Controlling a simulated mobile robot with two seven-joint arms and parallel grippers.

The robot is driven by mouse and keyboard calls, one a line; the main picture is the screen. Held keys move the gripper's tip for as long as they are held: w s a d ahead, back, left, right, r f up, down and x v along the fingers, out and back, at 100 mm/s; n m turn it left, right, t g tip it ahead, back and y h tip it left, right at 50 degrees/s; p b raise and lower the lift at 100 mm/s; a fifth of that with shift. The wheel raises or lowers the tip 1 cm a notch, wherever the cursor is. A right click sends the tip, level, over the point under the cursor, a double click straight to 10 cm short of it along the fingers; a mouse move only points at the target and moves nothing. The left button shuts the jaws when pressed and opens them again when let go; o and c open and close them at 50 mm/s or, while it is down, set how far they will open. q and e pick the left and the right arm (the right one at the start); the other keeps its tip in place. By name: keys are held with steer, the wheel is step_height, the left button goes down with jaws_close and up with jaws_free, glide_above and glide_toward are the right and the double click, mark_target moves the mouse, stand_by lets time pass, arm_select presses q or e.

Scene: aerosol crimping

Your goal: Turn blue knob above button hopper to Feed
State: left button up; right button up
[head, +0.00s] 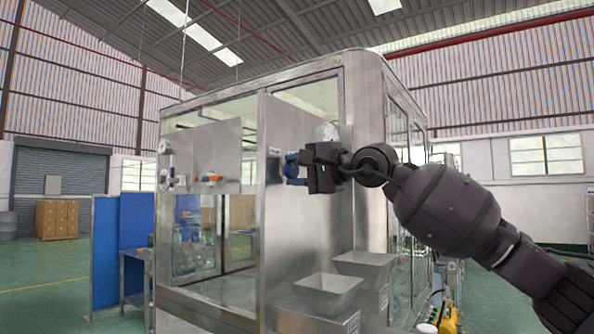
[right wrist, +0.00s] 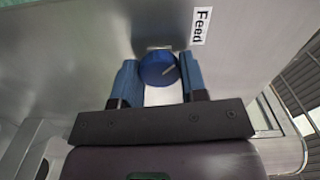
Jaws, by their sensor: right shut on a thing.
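The blue knob (right wrist: 158,68) sits on the metal panel (right wrist: 80,50) in the right wrist view. In the head view my right gripper (head: 290,168) reaches the panel from the right, and the knob cannot be told apart from the blue fingers. Two metal hoppers, a front one (head: 328,284) and a rear one (head: 364,260), stand below. My left gripper is not in view.
The glass and steel machine cabinet (head: 365,100) fills the middle. Small controls, one orange (head: 214,178), sit on its panel to the left. A blue partition (head: 135,222) stands at left. The green floor (head: 50,285) is open at lower left.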

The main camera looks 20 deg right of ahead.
steer(key=o, duration=0.9)
steer(key=shift+b+v, duration=0.65)
steer(key=shift+v, duration=4.75)
